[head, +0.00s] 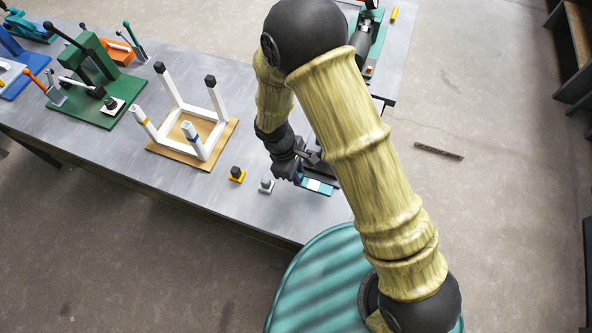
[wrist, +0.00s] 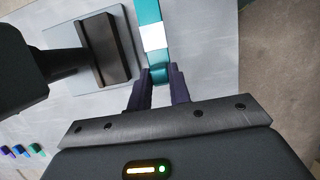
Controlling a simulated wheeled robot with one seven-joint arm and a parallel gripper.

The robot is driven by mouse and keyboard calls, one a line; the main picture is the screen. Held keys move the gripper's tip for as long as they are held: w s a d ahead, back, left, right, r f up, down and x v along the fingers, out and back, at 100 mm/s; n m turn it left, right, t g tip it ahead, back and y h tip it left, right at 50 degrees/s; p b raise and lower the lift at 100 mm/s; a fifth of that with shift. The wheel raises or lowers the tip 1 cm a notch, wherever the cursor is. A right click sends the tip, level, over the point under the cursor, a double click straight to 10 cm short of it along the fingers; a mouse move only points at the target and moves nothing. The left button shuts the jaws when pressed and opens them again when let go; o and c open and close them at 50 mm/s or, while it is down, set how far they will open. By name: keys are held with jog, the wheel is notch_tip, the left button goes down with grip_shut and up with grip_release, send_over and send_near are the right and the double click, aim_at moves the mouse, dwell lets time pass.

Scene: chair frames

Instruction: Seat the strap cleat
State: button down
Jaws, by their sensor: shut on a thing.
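In the wrist view a teal strap (wrist: 149,14) with a white band runs down from the top edge to my gripper (wrist: 158,80). The two dark fingers are shut on its near teal end, which lies between the fingertips. In the head view my gripper is low at the table's near right part, partly behind my own arm, and the teal and white strap (head: 318,186) shows beside it. A dark block (wrist: 104,48) on a grey plate stands left of the strap in the wrist view. I cannot tell which piece is the cleat.
A white chair frame (head: 206,115) stands legs up on a wooden board (head: 224,137). Small dark-topped pieces, one on orange (head: 237,175) and one on white (head: 266,186), stand near the table's front edge. A green clamp fixture (head: 95,65) is at the left.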

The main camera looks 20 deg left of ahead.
jog(key=shift+s+a+f, duration=0.1)
jog(key=shift+s+f, duration=0.05)
jog(key=shift+f, duration=0.35)
jog(key=shift+f, duration=0.1)
jog(key=shift+f+b, duration=0.15)
jog(key=shift+b, duration=0.25)
dwell(0.7)
jog(key=shift+w+d+p, duration=0.2)
jog(key=shift+w+p, duration=0.1)
jog(key=shift+w, duration=2.2)
jog(key=shift+w+d+p, duration=0.2)
jog(key=shift+w+p, duration=0.05)
jog(key=shift+w, duration=2.25)
jog(key=shift+f, duration=0.2)
